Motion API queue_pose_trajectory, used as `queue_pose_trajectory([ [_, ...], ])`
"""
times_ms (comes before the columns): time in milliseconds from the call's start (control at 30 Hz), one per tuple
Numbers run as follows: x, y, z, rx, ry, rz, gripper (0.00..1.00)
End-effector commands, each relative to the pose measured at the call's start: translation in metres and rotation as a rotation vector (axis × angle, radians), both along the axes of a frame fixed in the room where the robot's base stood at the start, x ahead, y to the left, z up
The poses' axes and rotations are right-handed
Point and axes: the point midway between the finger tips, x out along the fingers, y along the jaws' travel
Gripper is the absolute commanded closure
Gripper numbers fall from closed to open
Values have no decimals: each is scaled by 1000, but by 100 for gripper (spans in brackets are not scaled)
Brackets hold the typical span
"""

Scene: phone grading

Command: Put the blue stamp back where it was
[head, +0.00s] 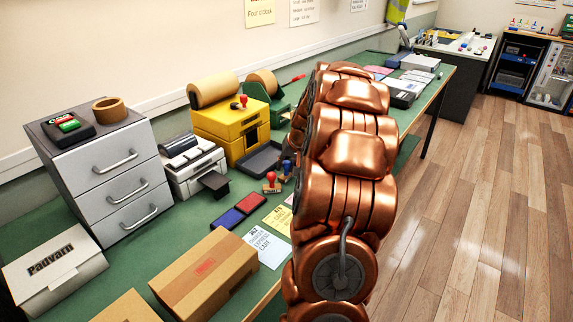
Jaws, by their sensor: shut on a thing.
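A small stamp with a blue handle (286,167) shows upright on the green table, just left of my copper arm. A stamp with a red handle and a wooden base (271,182) stands beside it, a little nearer. A blue ink pad (228,219) and a red ink pad (250,203) lie side by side in front of the stamps. My arm covers the table to the right of the stamps. My gripper is hidden behind the arm, so its jaws and anything in them cannot be seen.
A cardboard parcel (206,272), a white card (267,246) and a yellow card (279,219) lie near the front edge. A dark tray (262,158), a grey-white printer (192,166), a yellow box with a tape roll (232,127) and a drawer unit (112,170) stand behind.

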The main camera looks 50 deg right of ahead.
Motion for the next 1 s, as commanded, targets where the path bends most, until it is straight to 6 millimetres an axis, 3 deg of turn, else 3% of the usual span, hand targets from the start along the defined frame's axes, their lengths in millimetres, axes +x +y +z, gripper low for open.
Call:
queue_pose_trajectory([
  [33,0,0,-3,0,0,0,95],
  [67,0,0,-2,0,0,0,72],
  [300,0,0,-2,0,0,0,48],
  [733,-2,0,5,-1,-1,-1,48],
  [1000,-21,2,45,-4,-4,-2,48],
])
